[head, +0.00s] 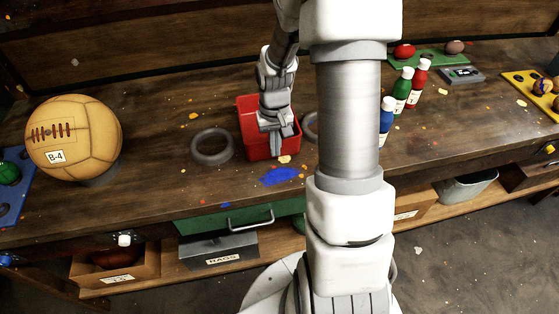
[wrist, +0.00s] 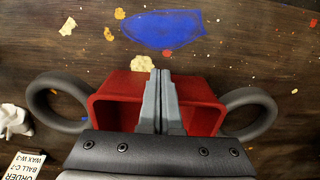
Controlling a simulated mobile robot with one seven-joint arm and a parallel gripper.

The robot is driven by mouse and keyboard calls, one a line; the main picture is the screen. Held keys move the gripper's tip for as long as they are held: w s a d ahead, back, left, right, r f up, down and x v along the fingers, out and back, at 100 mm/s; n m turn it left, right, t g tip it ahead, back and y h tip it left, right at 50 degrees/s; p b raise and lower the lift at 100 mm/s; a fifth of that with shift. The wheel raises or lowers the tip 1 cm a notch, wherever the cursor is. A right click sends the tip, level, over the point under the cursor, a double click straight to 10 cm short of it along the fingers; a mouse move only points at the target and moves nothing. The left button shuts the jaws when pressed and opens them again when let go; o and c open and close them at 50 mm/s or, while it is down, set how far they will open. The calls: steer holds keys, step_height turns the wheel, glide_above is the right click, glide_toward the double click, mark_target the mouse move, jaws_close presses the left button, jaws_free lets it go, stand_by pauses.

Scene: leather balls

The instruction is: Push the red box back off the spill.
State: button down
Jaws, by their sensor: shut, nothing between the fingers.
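The red box (head: 252,113) is an open box on the wooden bench, and it also shows in the wrist view (wrist: 122,84). The blue spill (head: 279,176) lies on the bench nearer the front edge, and in the wrist view (wrist: 163,32) it lies above the box. A strip of bare wood separates box and spill. My gripper (head: 277,149) is shut and empty, pointing down over the box's spill-side wall. In the wrist view its fingertips (wrist: 161,72) overlap that wall. I cannot tell whether they touch it. My gripper hides part of the box.
Grey rings stand close on both sides of the box, one on the left (head: 212,147) and one partly hidden (head: 310,125). A large tan ball (head: 74,138) is at left. Bottles (head: 404,90) stand at right behind my arm. A green drawer (head: 225,219) is below the bench edge.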

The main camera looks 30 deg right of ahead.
steer(key=w, duration=0.2)
steer(key=w+d, duration=0.1)
steer(key=w, duration=0.2)
steer(key=shift+d, duration=0.2)
steer(key=shift+s, duration=0.15)
